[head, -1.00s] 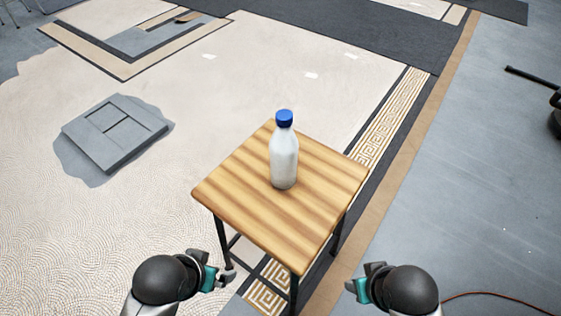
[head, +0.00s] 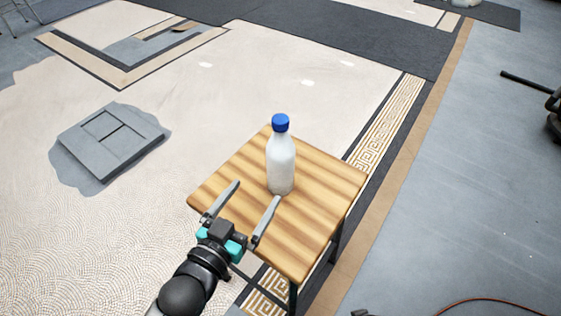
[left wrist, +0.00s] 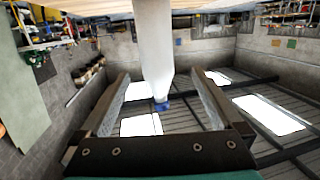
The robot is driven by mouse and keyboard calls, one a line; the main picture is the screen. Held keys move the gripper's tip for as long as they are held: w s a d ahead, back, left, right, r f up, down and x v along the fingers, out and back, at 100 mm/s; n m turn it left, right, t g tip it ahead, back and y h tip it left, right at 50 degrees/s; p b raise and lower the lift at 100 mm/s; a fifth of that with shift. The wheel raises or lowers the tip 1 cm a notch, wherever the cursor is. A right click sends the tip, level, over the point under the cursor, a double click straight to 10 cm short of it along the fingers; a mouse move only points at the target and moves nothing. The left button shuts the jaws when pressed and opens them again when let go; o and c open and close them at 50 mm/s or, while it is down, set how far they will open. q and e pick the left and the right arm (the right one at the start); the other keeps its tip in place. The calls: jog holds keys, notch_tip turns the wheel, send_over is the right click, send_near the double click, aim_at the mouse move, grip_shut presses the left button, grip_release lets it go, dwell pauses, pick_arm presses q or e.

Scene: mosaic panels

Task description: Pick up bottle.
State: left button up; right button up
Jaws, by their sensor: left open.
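A white bottle (head: 281,168) with a blue cap stands upright on a small wooden table (head: 315,215). My left gripper (head: 257,191) is open and empty, low over the table's near left part. Its fingers point at the bottle, and the right finger's tip looks close to its base. In the left wrist view the bottle (left wrist: 154,45) appears upside down, cap lowest, between the two open fingers (left wrist: 161,75) and seemingly just beyond their tips. Of my right gripper only a small dark bit (head: 360,312) shows at the bottom edge; its fingers are hidden.
The tabletop around the bottle holds nothing else. A grey square panel (head: 112,138) lies on the pale mosaic floor to the left. A patterned border strip (head: 388,125) runs past the table, with open grey floor (head: 460,210) on the right.

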aim_at(274, 164)
pick_arm(q)
jog(key=shift+t+h, duration=0.5)
jog(key=b+x, duration=0.1)
jog(key=x, duration=0.2)
jog(key=b+x, duration=0.1)
jog(key=x, duration=0.2)
jog(key=r+b+x, duration=0.1)
jog(key=x, duration=0.2)
jog(key=shift+w+d, duration=0.1)
jog(key=shift+d, duration=0.2)
jog(key=shift+b+x, duration=1.2)
jog(key=shift+x, duration=1.1)
jog(key=shift+w+d+r, duration=0.15)
jog(key=shift+w+d, duration=0.1)
jog(key=shift+w, duration=0.4)
pick_arm(e)
jog(key=w+a+r+t, duration=0.1)
jog(key=w+r, duration=0.3)
jog(key=r, duration=0.4)
jog(key=shift+w+a+r, duration=0.2)
jog(key=shift+a+r, duration=0.15)
jog(key=shift+a, duration=0.35)
pick_arm(q)
jog(key=shift+c, duration=0.2)
grip_shut()
